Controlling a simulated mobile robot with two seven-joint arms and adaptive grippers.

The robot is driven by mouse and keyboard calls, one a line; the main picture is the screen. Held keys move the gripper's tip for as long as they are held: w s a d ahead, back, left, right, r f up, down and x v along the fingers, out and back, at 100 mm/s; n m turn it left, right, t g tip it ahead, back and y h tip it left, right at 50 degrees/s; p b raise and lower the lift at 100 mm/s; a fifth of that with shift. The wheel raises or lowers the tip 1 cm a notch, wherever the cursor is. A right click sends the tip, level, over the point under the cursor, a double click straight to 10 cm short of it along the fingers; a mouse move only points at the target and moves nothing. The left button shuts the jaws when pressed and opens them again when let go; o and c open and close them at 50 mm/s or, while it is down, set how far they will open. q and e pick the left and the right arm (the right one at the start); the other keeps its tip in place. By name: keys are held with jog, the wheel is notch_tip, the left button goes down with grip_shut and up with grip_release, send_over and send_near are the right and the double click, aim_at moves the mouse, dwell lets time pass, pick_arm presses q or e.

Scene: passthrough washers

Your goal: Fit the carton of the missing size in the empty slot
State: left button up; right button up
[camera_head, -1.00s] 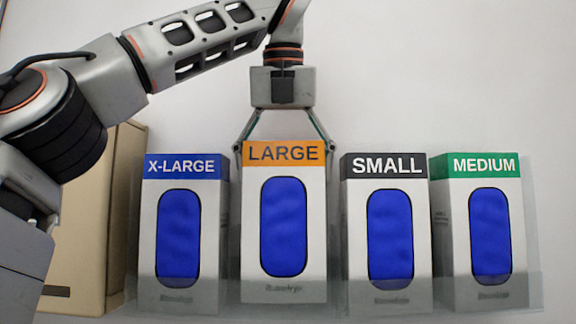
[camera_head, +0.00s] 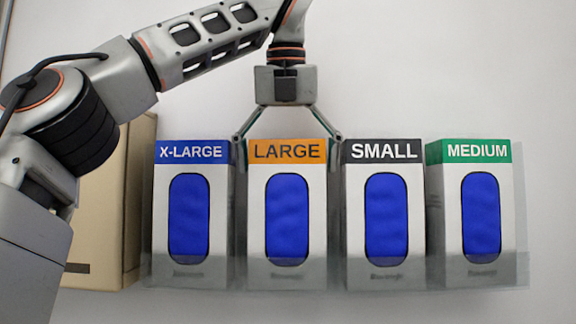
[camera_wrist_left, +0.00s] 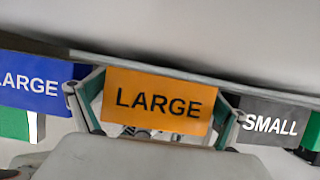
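The LARGE carton (camera_head: 288,200), white with an orange top band and a blue window, stands upright in the slot between the X-LARGE carton (camera_head: 191,205) and the SMALL carton (camera_head: 385,205). Its foot is behind the clear front of the rack (camera_head: 335,275), level with its neighbours. My left gripper (camera_head: 288,138) is above and behind it, fingers spread on both sides with a small gap to its sides. In the left wrist view the orange LARGE face (camera_wrist_left: 160,102) sits between the fingers. The finger ends are partly hidden. My right gripper is not in view.
The MEDIUM carton (camera_head: 470,205) stands at the right end of the rack. A tan box (camera_head: 108,215) stands left of the rack, behind my left arm. Neighbouring cartons are close to both fingers. The pale wall above is clear.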

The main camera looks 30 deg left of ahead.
pick_arm(q)
jog(key=shift+v, duration=3.75)
jog(key=shift+s+d, duration=0.1)
jog(key=shift+f, duration=0.1)
